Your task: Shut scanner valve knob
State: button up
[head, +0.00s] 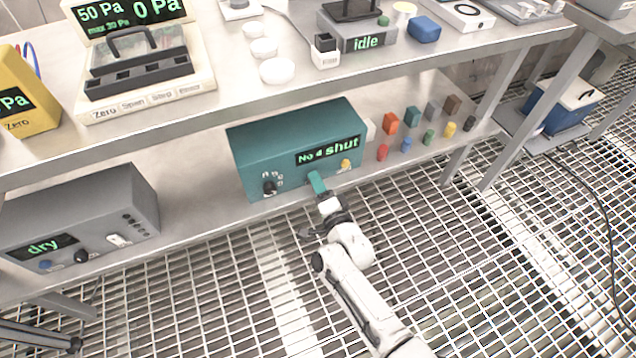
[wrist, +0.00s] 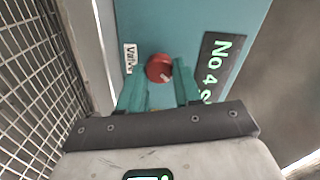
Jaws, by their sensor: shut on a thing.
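The scanner is a teal box (head: 285,140) on the lower shelf; its display (head: 328,152) reads "No 4 shut". In the wrist view the red round valve knob (wrist: 159,67) has a pale pointer mark, and a label (wrist: 130,58) reading "Valve" is beside it. My gripper (head: 317,183) is at the scanner's front face and hides the knob in the head view. In the wrist view its teal fingers (wrist: 158,80) stand on either side of the knob, shut on it.
A black selector knob (head: 269,187) and a yellow button (head: 346,164) flank my gripper on the scanner. Several coloured pieces (head: 411,122) stand right of it. A grey box (head: 82,220) reading "dry" is at left. Shelf legs and a cable (head: 607,215) border the grating floor.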

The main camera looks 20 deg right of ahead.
jog(key=shift+a+n+p, duration=0.1)
jog(key=shift+n+p, duration=0.65)
jog(key=shift+n, duration=3.45)
jog(key=shift+f, duration=0.1)
jog(key=o, duration=1)
jog(key=shift+o, duration=0.2)
jog(key=s+p, duration=0.4)
jog(key=s, duration=0.6)
jog(key=shift+s, duration=0.4)
